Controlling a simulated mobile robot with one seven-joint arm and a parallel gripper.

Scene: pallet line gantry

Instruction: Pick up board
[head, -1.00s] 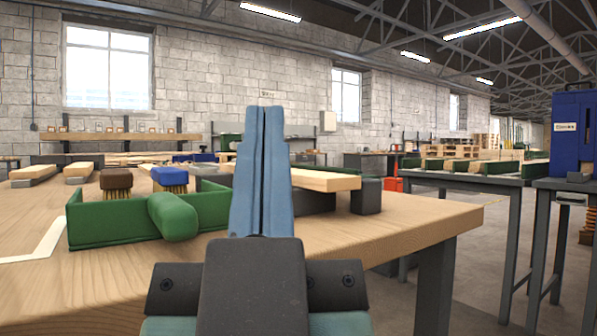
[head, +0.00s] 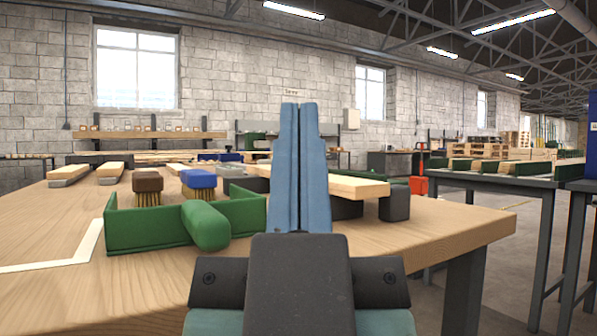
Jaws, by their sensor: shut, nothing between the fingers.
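A light wooden board (head: 357,187) lies across dark grey blocks on the right part of the wooden workbench. My gripper (head: 299,108) stands in front of it in the picture, with its two blue fingers pressed together and nothing between them. The fingers hide part of the board. I cannot tell how far the gripper is from the board.
A green tray (head: 150,228) with a green rounded piece (head: 206,226) lies left of my gripper on the workbench (head: 420,232). A brown brush (head: 148,182) and a blue brush (head: 198,180) stand behind it. The bench's right corner is bare.

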